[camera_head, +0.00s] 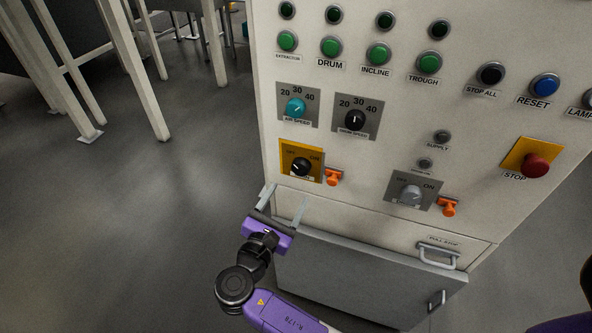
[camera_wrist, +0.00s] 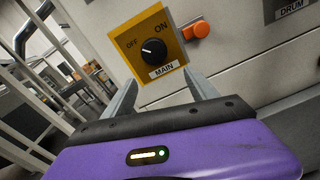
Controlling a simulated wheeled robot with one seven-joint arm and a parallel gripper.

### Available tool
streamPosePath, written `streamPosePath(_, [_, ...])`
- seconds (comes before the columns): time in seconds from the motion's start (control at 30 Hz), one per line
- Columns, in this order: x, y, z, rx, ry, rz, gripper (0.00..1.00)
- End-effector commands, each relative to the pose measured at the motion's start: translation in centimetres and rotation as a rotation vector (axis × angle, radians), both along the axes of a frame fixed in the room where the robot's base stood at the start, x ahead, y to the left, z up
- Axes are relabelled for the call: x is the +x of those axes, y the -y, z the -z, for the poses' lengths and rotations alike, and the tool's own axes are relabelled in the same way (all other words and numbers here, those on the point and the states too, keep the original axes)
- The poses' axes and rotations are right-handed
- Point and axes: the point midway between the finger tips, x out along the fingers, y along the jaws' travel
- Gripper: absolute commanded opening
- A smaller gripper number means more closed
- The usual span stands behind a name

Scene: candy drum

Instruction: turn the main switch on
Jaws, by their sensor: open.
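The main switch is a black round knob (camera_head: 301,167) on a yellow plate (camera_head: 287,151) low on the left of the white control panel. In the wrist view the knob (camera_wrist: 153,55) carries the label MAIN below, with OFF at its upper left and ON at its upper right. Its white mark points left, toward OFF. My gripper (camera_head: 287,197) is open and empty, just below and in front of the yellow plate. In the wrist view its fingers (camera_wrist: 162,82) point at the plate, one toward each lower side of it, with the knob ahead between them. Whether the fingertips touch the plate is unclear.
An orange piece (camera_head: 333,177) sticks out right of the main switch. A second off/on switch (camera_head: 411,193) has another orange piece (camera_head: 448,207) beside it. A red stop button (camera_head: 536,166) is at the right. A grey drawer or door (camera_head: 370,275) juts out below. Open floor lies left.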

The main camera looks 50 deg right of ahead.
Motion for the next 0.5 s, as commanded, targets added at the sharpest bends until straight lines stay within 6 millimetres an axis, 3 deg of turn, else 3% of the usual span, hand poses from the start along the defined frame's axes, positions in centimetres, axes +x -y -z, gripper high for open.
streamPosePath(0.1, [0.4, -0.8, -1.8, -0.042, -0.028, 0.05, 0.67])
streamPosePath(0.2, [0.5, -0.6, -2.2, -0.055, -0.036, 0.067, 0.67])
streamPosePath(0.5, [1.5, 3.5, -2.3, -0.056, -0.038, 0.071, 0.67])
